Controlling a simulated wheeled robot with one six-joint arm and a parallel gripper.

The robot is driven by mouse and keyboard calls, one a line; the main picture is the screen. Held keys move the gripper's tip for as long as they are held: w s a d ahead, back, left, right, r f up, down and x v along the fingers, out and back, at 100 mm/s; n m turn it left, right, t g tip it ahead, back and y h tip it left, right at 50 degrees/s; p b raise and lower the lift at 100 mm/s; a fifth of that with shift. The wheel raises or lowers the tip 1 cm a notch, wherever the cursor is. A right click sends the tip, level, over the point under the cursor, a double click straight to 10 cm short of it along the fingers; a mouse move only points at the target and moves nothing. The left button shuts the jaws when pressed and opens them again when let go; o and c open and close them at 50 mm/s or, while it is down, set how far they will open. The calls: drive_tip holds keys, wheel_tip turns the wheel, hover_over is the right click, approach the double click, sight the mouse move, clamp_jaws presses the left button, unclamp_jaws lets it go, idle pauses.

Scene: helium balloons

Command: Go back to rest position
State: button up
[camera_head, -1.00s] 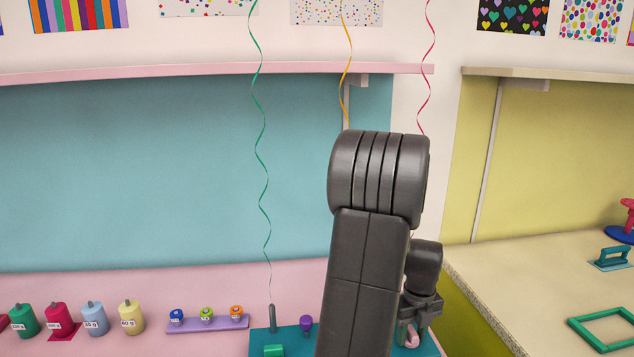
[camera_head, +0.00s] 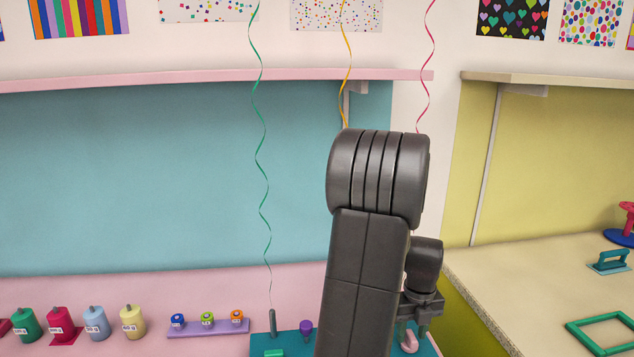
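My dark grey arm stands in the middle of the view and hides part of the scene behind it. My gripper (camera_head: 413,329) points down to the right of the arm, over the teal tray (camera_head: 431,350). Its fingers look parted. A pink hooked piece (camera_head: 410,342) sits just below and between the fingertips; they do not appear closed on it. A green ribbon (camera_head: 262,150) rises from a grey-green peg (camera_head: 272,322). An orange ribbon (camera_head: 347,70) and a red ribbon (camera_head: 429,60) hang behind the arm, their lower ends hidden.
Several labelled weights (camera_head: 95,323) stand on the pink counter at left. A lilac rack (camera_head: 208,329) holds three small coloured weights. A purple knob (camera_head: 306,327) and a green block (camera_head: 274,353) are on the tray. The right counter holds a green frame (camera_head: 572,330) and a teal handle (camera_head: 610,262).

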sight(411, 335)
wheel_tip(411, 335, down, 3)
drive_tip(key=shift+s+b, duration=0.1)
drive_tip(key=shift+b, duration=0.7)
drive_tip(key=shift+r+n+p, duration=0.35)
drive_tip(key=shift+n, duration=1.25)
wheel_tip(411, 335, up, 8)
drive_tip(key=p, duration=0.5)
drive_tip(key=shift+f+p, duration=0.25)
drive_tip(key=shift+p, duration=0.05)
wheel_tip(411, 335, down, 8)
drive_tip(key=b, duration=0.6)
drive_tip(key=shift+r, duration=0.1)
drive_tip(key=shift+r+n, duration=0.15)
drive_tip(key=shift+n, duration=2.55)
drive_tip(key=shift+r+p, duration=0.1)
drive_tip(key=shift+p, duration=0.2)
